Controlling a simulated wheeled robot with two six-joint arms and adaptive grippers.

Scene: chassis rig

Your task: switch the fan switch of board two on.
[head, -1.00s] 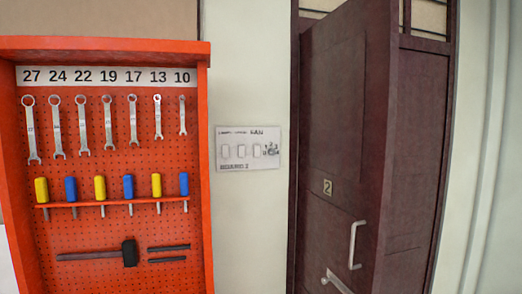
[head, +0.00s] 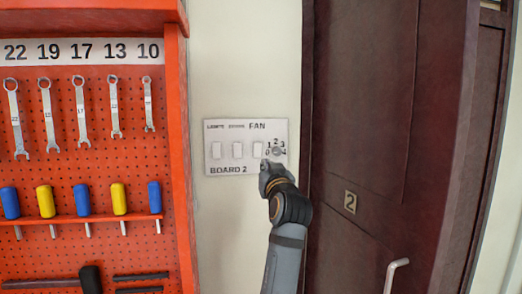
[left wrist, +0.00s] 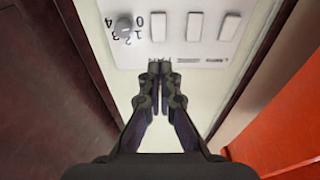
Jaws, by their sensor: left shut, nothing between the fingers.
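Board two (head: 222,127) is a pale plate on the wall marked "BOARD 2", with three white rocker switches and a round knob. The fan switch (head: 258,150) is the rightmost rocker, under the word "FAN" and beside the knob (head: 277,151). In the left wrist view the board appears upside down, with the fan switch (left wrist: 158,27) next to the knob (left wrist: 124,27). My left gripper (head: 265,167) is shut and empty, in front of the board's lower right part. I cannot tell whether it touches the board. The fan switch's position is unclear. My right gripper is out of view.
An orange tool panel (head: 177,130) with wrenches and screwdrivers stands to the left. A dark red door (head: 365,90) marked 2, with a metal handle (head: 391,274), is on the right. Bare wall lies between them around the board.

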